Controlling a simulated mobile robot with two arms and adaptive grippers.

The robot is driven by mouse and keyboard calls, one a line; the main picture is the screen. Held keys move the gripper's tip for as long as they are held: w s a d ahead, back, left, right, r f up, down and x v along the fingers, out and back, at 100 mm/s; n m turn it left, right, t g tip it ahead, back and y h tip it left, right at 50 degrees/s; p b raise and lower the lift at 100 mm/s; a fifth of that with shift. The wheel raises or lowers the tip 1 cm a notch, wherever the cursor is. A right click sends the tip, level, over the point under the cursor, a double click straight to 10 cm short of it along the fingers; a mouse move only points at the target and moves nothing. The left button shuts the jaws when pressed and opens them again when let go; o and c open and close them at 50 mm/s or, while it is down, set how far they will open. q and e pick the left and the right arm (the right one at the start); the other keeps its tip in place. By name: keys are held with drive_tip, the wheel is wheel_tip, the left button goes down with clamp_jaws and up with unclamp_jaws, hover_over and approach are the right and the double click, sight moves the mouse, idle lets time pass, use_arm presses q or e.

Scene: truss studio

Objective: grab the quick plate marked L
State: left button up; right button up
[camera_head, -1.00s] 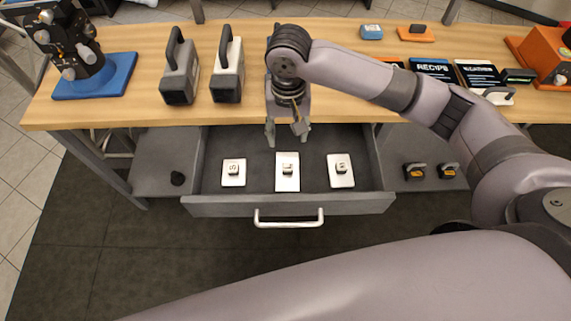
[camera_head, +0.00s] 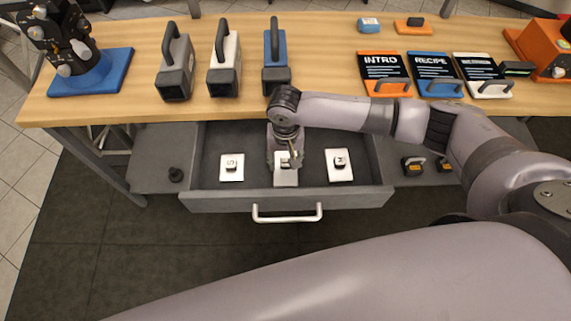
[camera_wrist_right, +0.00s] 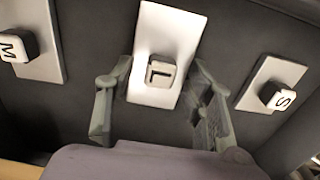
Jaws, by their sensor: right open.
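The plate marked L (camera_head: 286,181) is a white rectangle with a small raised block. It lies in the open drawer, between two similar plates. In the right wrist view, the L plate (camera_wrist_right: 172,28) is in the middle, its lettered block between the fingers. My right gripper (camera_head: 284,159) is open and points down over the L plate, hiding part of it in the head view. In the right wrist view, the fingers of my right gripper (camera_wrist_right: 162,82) stand apart on either side of the plate, with nothing gripped. My left gripper is not in view.
The plate marked S (camera_head: 231,167) lies left of the L plate, and the plate marked M (camera_head: 339,165) lies right. The drawer (camera_head: 220,204) has a front handle (camera_head: 287,213). The wooden tabletop (camera_head: 330,75) above holds several cases and panels.

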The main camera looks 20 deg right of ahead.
drive_tip(key=shift+f, duration=0.3)
drive_tip(key=shift+c, duration=0.4)
clamp_jaws()
